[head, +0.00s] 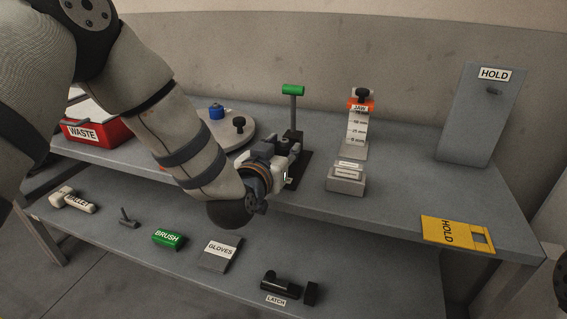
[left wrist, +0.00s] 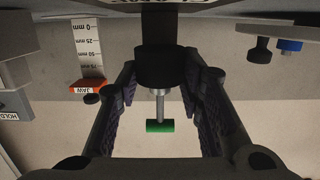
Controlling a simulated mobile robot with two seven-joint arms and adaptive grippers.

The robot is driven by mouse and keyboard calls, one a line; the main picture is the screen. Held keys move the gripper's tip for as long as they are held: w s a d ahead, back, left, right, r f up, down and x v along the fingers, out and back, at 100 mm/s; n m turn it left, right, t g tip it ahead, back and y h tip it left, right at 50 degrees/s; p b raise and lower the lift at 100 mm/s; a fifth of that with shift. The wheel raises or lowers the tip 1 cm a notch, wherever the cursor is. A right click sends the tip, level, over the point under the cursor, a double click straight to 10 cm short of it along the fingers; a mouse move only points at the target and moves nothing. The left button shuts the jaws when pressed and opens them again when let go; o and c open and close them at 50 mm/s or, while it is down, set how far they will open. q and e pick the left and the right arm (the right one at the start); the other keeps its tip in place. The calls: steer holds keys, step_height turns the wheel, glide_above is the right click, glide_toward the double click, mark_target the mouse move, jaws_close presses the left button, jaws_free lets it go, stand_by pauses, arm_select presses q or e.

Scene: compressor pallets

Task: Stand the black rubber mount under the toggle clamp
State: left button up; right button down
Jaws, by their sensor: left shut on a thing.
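The toggle clamp (head: 292,115) stands upright on the bench, its green handle raised on a grey post. The green handle (left wrist: 160,126) also shows upside down in the left wrist view. My left gripper (head: 284,160) is at the clamp's front, its fingers low beside the clamp's dark base (head: 303,165). In the left wrist view a black cylindrical piece, apparently the rubber mount (left wrist: 158,67), sits between the fingers, in line with the clamp post. Whether its foot touches the clamp base is hidden. My right gripper is not visible.
A round plate (head: 230,136) behind my arm carries a black-topped piece (head: 238,123) and a blue piece (head: 216,111). The JAW gauge (head: 357,130), a grey block (head: 346,178) and the HOLD board (head: 483,120) stand to the right. A red WASTE bin (head: 95,133) is at left.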

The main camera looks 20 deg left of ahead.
arm_select(q)
steer(key=shift+f, duration=1.8)
steer(key=o, duration=1.2)
steer(key=shift+c, duration=0.2)
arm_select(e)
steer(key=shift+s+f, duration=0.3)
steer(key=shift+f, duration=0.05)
arm_select(q)
steer(key=shift+r, duration=0.15)
